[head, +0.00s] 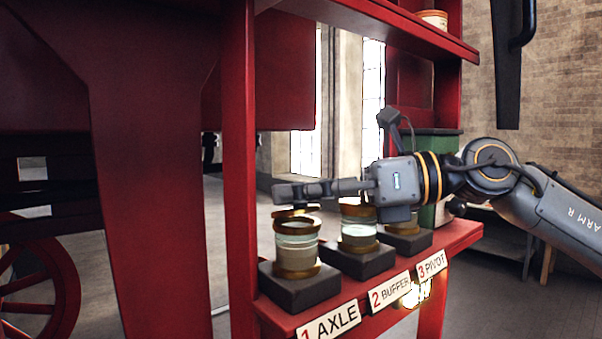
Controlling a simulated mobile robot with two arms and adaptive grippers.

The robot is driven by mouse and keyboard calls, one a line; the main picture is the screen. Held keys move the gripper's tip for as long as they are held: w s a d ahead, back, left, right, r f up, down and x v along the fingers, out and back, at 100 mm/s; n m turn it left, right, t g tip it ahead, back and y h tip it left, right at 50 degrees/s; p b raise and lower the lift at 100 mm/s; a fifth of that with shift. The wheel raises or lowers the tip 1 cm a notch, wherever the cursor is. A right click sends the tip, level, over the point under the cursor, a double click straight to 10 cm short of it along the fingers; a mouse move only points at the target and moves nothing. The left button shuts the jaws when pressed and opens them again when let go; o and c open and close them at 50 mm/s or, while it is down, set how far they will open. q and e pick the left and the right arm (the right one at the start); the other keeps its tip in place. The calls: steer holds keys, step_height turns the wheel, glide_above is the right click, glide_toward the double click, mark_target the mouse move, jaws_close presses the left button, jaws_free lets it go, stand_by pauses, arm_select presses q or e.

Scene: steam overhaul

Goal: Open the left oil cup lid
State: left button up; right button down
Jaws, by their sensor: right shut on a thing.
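The left oil cup (298,258) is a glass cup with brass bands on a dark block behind the "1 AXLE" label. Its brass lid (296,212) is at the top of the cup, just under the fingers. My right gripper (287,193) reaches in from the right, its fingers lying level over this cup, and is shut on the lid. The fingers hide part of the lid, and I cannot tell whether it is clear of the rim. My left gripper is not in view.
The middle cup (358,234) and right cup (406,238) stand to the right on the red shelf (465,232), partly behind my arm. A green box (436,145) stands behind. A red post (240,170) rises just left of the left cup.

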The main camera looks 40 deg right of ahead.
steer(key=w+r+m+g+h+p, duration=0.1)
steer(key=p, duration=0.2)
steer(key=shift+w+r+m+g, duration=0.1)
steer(key=shift+r+m+g, duration=0.05)
steer(key=shift+m+g, duration=0.25)
steer(key=shift+w+m+g+h+p, duration=0.4)
steer(key=shift+g+p, duration=0.1)
steer(key=shift+p, duration=0.1)
steer(key=shift+w+a+r+m+g+h, duration=0.1)
steer(key=shift+w+m+g+h, duration=0.1)
steer(key=shift+w+m+g, duration=0.25)
steer(key=shift+w+r+m+g+h, duration=0.1)
steer(key=shift+m+g+h, duration=0.15)
steer(key=shift+g, duration=0.3)
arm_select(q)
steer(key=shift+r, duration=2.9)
arm_select(e)
steer(key=shift+w+a+f+m+g+h, duration=0.15)
steer(key=shift+w+m+g, duration=0.5)
steer(key=shift+g, duration=0.5)
steer(key=shift+w+d+f+m+g+h, duration=0.1)
steer(key=shift+w+f+m+g+h, duration=0.1)
steer(key=shift+w+m+g, duration=0.75)
steer(key=shift+w+a+f+m+g+h, duration=0.15)
steer(key=shift+w+m+g, duration=0.25)
steer(key=shift+g, duration=1)
steer(key=c, duration=1.3)
jaws_free()
